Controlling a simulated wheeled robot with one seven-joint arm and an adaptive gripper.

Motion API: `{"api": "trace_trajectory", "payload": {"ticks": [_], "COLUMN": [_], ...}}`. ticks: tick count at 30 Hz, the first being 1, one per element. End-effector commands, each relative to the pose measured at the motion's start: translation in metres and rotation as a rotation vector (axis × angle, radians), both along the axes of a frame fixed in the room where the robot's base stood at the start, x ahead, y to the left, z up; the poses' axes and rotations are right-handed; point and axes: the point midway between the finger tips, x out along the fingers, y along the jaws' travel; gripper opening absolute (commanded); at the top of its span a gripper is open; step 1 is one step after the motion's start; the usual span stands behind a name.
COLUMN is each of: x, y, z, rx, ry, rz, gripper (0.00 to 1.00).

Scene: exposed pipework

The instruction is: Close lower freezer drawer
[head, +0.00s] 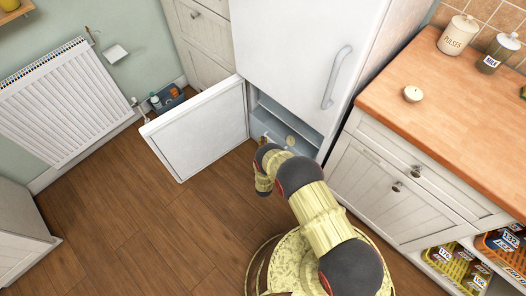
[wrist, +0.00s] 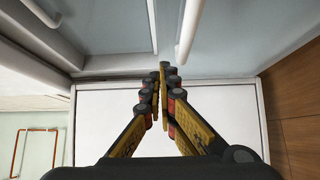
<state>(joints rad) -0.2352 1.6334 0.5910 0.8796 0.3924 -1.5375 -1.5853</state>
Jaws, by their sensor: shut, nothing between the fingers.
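The lower freezer door (head: 205,128) stands swung open to the left in the head view. Behind it, the freezer compartment (head: 312,135) is open at the front. A grey-blue drawer (head: 270,127) shows low inside it, with small items in it; my arm hides part of this, so how far out it sits is hard to tell. My gripper (wrist: 163,72) shows in the wrist view with its fingers shut and empty, its tips near a pale grey-blue panel (wrist: 225,45). A white panel (wrist: 90,120) lies behind the fingers. Contact cannot be told.
The upper fridge door (head: 285,50) is closed, with a curved handle (head: 336,78). A wooden counter (head: 440,115) over white cabinets stands on the right. A radiator (head: 60,100) and a blue box (head: 167,97) are at the left. Wooden floor (head: 150,230) is clear at lower left.

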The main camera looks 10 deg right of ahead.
Motion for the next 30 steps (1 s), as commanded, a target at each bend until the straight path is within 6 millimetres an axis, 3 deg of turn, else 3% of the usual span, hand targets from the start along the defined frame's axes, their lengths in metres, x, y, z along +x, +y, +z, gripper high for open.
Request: {"api": "trace_trajectory", "payload": {"ticks": [6,23,30], "x": [0.016,0.022,0.042], "y": [-0.025,-0.034,-0.063], "z": [-0.001,0.000,0.000], "rx": [0.000,0.000,0.002], "ry": [0.001,0.001,0.000], "rz": [-0.003,-0.001,-0.004], "gripper": [0.00,0.00,0.00]}}
